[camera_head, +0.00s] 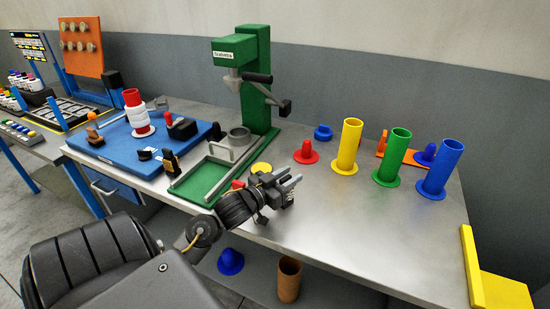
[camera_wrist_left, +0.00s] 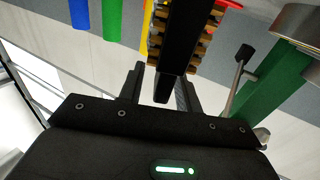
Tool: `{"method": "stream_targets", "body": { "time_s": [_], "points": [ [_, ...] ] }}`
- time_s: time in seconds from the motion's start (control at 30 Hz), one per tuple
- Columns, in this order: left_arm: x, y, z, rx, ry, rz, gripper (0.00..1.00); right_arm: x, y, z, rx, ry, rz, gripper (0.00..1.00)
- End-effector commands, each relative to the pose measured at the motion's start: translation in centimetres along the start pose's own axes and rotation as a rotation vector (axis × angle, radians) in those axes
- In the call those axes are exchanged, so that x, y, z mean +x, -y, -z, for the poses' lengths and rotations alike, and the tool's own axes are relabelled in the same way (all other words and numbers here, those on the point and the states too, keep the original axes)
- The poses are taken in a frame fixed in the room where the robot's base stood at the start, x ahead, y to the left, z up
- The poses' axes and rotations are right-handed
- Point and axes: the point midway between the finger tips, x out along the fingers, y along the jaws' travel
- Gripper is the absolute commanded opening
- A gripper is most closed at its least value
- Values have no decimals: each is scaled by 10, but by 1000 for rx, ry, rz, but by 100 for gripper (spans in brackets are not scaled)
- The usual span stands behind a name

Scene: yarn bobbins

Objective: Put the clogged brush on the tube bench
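The brush (camera_wrist_left: 186,40) shows in the left wrist view as a black bar with tan bristles along both sides, reaching away between my left fingers. My left gripper (camera_head: 292,186) is low over the metal bench top, right of the green tray; it is shut on the brush, and its fingers (camera_wrist_left: 162,92) lie on either side of the bar. In the head view the brush is mostly hidden or too dark to make out. The tube bench (camera_head: 350,225) is the grey metal table with upright yellow, green and blue tubes. My right gripper is not in view.
The yellow (camera_head: 348,147), green (camera_head: 393,157) and blue tubes (camera_head: 440,167) stand at the back right. A red cone (camera_head: 306,153) is left of them. A green press (camera_head: 257,85) and tray (camera_head: 190,187) stand behind and left. The bench's front middle is clear.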

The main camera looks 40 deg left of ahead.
Motion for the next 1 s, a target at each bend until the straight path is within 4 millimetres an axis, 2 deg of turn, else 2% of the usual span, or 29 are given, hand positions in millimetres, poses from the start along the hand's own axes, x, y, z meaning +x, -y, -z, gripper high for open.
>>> {"method": "stream_targets", "body": {
  "time_s": [0.3, 0.5, 0.7, 1.0],
  "points": [
    [-67, 0, -4, 1, 5, 0, 34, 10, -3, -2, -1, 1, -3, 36],
    [-98, 0, -2, 1, 3, 0, 34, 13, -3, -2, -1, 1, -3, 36],
    [-111, 0, 0, 1, 1, -1, 34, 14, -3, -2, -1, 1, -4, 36],
    [-112, 0, 0, 1, 0, 0, 34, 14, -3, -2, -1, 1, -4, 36]
  ]
}}
